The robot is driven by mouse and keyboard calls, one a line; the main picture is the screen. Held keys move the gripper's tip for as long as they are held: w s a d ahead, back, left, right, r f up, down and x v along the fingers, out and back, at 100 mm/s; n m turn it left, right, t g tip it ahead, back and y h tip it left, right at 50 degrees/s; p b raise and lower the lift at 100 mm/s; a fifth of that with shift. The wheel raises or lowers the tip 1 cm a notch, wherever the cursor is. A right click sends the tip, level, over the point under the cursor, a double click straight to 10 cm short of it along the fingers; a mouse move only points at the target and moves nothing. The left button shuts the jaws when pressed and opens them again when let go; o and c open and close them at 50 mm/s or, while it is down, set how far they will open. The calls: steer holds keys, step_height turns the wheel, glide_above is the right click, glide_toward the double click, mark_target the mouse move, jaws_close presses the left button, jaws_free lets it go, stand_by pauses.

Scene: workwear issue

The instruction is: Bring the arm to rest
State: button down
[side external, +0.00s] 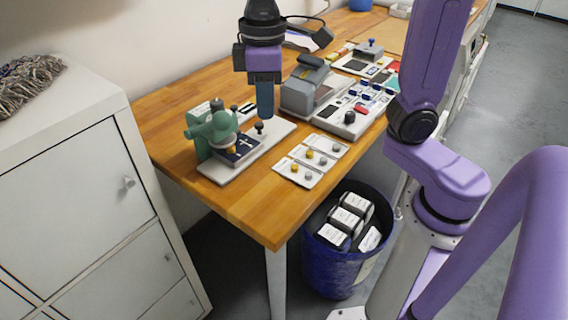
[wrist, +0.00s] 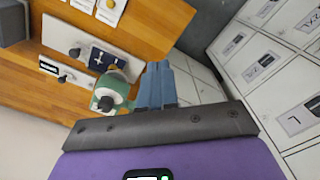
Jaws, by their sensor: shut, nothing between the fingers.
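My gripper (side external: 265,112) is shut and empty, pointing down above the wooden table (side external: 230,195) in the side external view. Its fingertips are just behind or over the white base board of a green press-like device (side external: 212,130); the exact height is hard to tell. In the wrist view my gripper (wrist: 158,66) shows its blue fingers together, with the green device (wrist: 113,88) just left of them. A dark blue piece with a light mark (side external: 243,148) lies on the device's board.
White cards (side external: 298,172) with small round pieces lie near the table's front edge. A grey machine (side external: 305,90) and a control panel (side external: 345,120) stand behind. A blue bin (side external: 335,262) with dark, white-labelled packs is below the edge. A white cabinet (side external: 80,190) stands left.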

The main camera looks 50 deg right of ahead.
steer(key=s+d+f+n, duration=0.2)
steer(key=s+d+f, duration=0.2)
steer(key=s, duration=0.4)
steer(key=s+d+f+n, duration=0.2)
steer(key=s+d+f, duration=0.3)
steer(key=s+f, duration=0.1)
steer(key=shift+s+d, duration=0.3)
steer(key=shift+s, duration=0.6)
